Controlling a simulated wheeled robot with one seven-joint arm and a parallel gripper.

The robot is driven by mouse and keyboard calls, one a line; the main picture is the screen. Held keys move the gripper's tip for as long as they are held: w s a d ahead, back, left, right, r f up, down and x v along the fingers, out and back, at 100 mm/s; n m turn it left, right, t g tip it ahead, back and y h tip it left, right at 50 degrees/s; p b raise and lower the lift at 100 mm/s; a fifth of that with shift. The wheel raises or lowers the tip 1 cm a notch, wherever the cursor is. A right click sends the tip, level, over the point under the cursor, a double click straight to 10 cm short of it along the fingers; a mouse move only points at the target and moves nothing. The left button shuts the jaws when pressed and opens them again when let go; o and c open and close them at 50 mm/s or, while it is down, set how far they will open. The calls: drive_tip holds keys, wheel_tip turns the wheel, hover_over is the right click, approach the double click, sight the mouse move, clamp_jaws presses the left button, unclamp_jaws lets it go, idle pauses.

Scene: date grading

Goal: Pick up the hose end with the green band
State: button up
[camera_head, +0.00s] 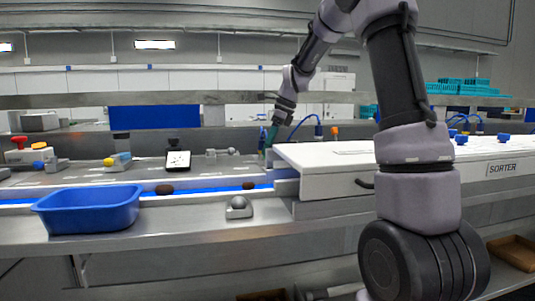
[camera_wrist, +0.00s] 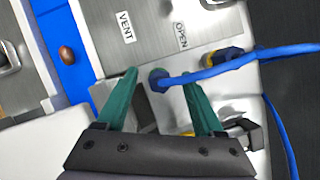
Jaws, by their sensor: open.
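In the head view my gripper (camera_head: 269,138) is low beside the left end of the white sorter (camera_head: 330,157). There a blue hose (camera_head: 303,122) arches to its right; the green band is not clear.
A yellow-and-blue fitting (camera_wrist: 226,56) lies close to the hose, right of my fingers. A yellow-and-black part (camera_wrist: 240,132) is partly behind the right finger. A metal plate (camera_wrist: 150,35) reads VENT and OPEN. A blue tub (camera_head: 90,209) stands left, beside the blue belt (camera_head: 205,187) carrying dates.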

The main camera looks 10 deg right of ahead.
drive_tip(key=x, duration=0.3)
drive_tip(key=shift+a+f, duration=0.15)
drive_tip(key=shift+f, duration=0.1)
clamp_jaws()
drive_tip(key=shift+r, duration=0.1)
